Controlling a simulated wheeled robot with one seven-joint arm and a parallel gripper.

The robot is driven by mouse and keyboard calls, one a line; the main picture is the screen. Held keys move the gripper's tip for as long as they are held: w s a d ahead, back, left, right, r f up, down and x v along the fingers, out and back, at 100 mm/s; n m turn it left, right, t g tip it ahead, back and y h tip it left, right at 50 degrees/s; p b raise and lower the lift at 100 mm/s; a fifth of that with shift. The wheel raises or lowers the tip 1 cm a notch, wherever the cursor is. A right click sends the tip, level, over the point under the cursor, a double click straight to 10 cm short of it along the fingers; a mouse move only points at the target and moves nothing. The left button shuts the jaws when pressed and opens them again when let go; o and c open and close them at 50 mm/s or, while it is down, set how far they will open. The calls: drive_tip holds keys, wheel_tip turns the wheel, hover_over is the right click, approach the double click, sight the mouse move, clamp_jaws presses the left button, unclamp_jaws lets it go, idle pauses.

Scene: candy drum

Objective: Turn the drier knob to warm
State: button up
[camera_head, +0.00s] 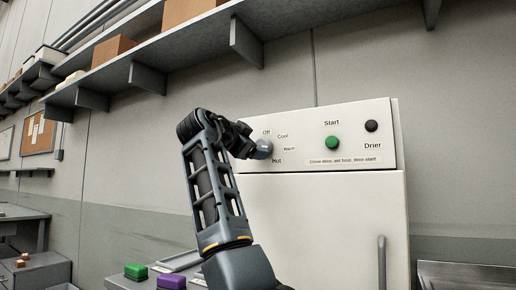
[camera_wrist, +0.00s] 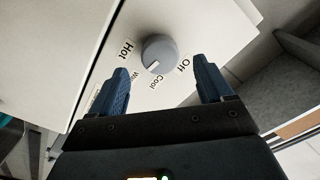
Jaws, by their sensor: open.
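The drier (camera_head: 318,215) is a white cabinet with a control panel against the wall. Its round grey knob (camera_head: 263,149) is at the panel's left, beside the labels Off, Cool, Warm and Hot. In the wrist view the knob (camera_wrist: 162,48) has a white pointer mark that appears to aim at the Cool label (camera_wrist: 149,81). The Warm label (camera_wrist: 116,80) is partly hidden by a finger. My gripper (camera_wrist: 161,66) is open, its blue fingers apart on either side of the knob in the picture, with nothing between them. In the head view my gripper (camera_head: 243,141) is at the knob's left; contact cannot be told.
A green start button (camera_head: 332,143) and a black button (camera_head: 371,126) are at the panel's right. The drier door has a vertical handle (camera_head: 382,262). A wall shelf (camera_head: 190,50) runs above. Green (camera_head: 136,270) and purple (camera_head: 171,281) blocks are at lower left.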

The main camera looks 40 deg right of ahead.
drive_tip(key=shift+v, duration=1.55)
